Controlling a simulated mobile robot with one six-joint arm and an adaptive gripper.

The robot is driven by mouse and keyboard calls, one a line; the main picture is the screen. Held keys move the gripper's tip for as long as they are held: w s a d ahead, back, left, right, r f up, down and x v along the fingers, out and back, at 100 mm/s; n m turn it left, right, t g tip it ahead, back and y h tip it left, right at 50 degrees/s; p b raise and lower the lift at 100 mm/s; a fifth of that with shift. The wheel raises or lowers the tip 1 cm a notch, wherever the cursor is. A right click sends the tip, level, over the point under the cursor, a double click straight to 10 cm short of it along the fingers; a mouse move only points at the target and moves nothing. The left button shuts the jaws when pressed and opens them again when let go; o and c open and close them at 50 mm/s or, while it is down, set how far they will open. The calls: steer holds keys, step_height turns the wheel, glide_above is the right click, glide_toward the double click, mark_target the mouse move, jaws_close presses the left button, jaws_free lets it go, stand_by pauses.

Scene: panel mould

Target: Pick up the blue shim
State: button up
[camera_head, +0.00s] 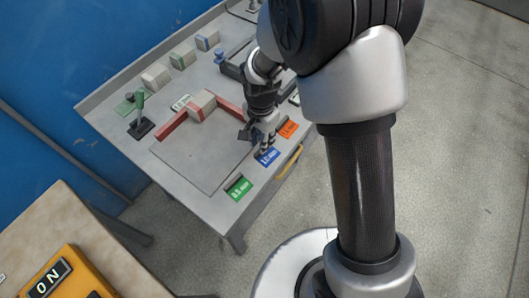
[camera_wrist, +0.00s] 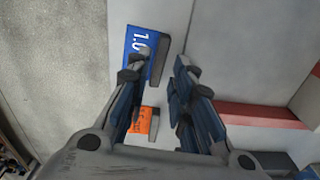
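The blue shim (camera_head: 268,157), marked "1.0", lies flat near the front edge of the grey table (camera_head: 172,167). In the wrist view the blue shim (camera_wrist: 139,42) is at the upper left, with a grey upright strip (camera_wrist: 158,66) along its right side. My gripper (camera_head: 262,147) is just above it, pointing down. In the wrist view my gripper (camera_wrist: 155,72) is open, with the strip's near end seen between the fingertips. I see nothing held. The left finger covers the shim's near end. Whether the fingers touch it I cannot tell.
A green shim (camera_head: 239,187) lies on one side of the blue one and an orange shim (camera_head: 288,129) on the other. Red bars (camera_head: 172,125) and a pale block (camera_head: 201,101) stand on the table behind. Several striped blocks line the back.

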mark_target(267, 154)
step_height(267, 154, down, 4)
steer(key=shift+r+b, duration=0.2)
steer(key=shift+b, duration=0.25)
steer(key=shift+r, duration=0.1)
steer(key=shift+c, duration=0.6)
jaws_close()
